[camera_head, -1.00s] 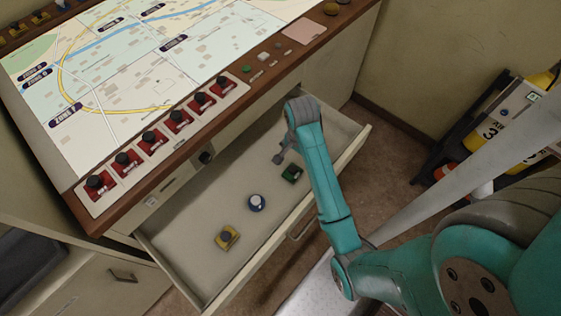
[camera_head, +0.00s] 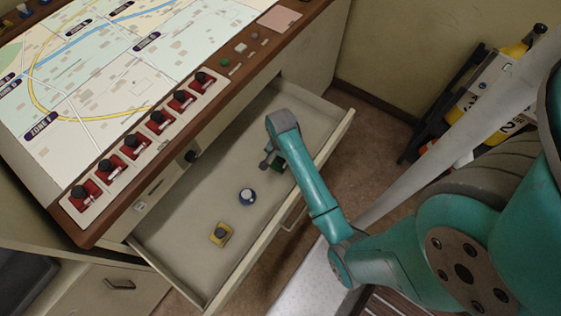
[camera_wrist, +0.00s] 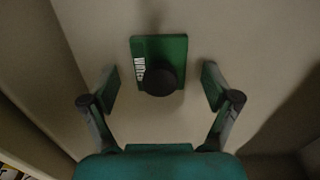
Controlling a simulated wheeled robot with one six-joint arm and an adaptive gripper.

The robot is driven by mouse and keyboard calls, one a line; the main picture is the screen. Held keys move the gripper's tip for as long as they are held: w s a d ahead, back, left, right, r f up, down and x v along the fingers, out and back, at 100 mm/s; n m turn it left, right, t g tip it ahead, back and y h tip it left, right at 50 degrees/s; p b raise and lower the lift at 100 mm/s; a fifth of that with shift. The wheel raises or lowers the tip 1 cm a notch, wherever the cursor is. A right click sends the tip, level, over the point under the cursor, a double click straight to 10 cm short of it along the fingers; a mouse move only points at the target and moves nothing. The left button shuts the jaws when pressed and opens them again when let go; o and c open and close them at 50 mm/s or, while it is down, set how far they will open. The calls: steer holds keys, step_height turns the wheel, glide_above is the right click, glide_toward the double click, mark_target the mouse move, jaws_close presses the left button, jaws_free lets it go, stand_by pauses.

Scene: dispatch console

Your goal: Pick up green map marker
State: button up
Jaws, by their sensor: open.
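The green map marker (camera_wrist: 172,50) lies in the open drawer, a flat green block with a round black knob and a white label. In the wrist view it is between and just ahead of the two fingers of my gripper (camera_wrist: 160,88), apart from both. In the head view the marker (camera_head: 278,167) is mostly hidden behind my gripper (camera_head: 268,161), which is low in the drawer beside it. My gripper is open and empty.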

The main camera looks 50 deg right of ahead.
steer(key=shift+f, duration=0.3)
steer(key=c, duration=1.3)
steer(key=shift+o, duration=0.2)
